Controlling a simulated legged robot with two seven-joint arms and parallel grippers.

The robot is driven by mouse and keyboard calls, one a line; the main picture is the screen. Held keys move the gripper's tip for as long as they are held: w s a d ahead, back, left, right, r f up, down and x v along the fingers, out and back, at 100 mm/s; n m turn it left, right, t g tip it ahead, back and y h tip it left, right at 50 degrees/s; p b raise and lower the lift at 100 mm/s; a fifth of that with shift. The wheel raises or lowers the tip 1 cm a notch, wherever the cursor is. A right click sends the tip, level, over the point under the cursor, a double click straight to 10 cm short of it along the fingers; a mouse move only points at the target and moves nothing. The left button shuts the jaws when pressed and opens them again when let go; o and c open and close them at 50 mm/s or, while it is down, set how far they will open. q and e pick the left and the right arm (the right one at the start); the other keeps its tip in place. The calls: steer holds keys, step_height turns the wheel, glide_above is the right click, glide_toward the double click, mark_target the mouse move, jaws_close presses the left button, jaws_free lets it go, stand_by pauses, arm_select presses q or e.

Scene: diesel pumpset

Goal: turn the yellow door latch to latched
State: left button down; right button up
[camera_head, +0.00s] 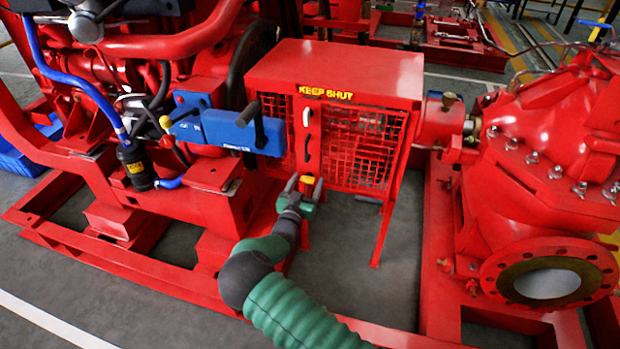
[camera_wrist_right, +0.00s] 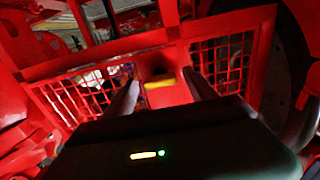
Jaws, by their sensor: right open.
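The yellow door latch (camera_head: 308,180) is a small yellow piece low on the middle post of the red mesh guard box marked KEEP SHUT (camera_head: 335,64). My right gripper (camera_head: 299,184) is open at the latch, with its fingers pointing up toward it. In the right wrist view the yellow latch (camera_wrist_right: 160,84) shows as a bar between the two open fingers (camera_wrist_right: 162,80). I cannot tell whether the fingers touch it. Its latched or unlatched position is not clear. My left gripper is not in view.
A black handle (camera_head: 307,148) and a white piece (camera_head: 306,117) sit above the latch on the same post. A blue box (camera_head: 230,130) with a black lever stands left of the guard. A red pump (camera_head: 545,150) stands at right. Open floor (camera_head: 350,270) lies before the guard.

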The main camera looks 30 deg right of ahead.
steer(key=shift+a+r, duration=0.25)
steer(key=shift+a, duration=0.1)
steer(key=shift+c, duration=1.9)
steer(key=shift+d+f, duration=0.15)
steer(key=shift+d, duration=0.2)
steer(key=c, duration=0.7)
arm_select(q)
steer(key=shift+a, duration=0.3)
arm_select(e)
steer(key=shift+a, duration=0.1)
steer(key=c, duration=0.3)
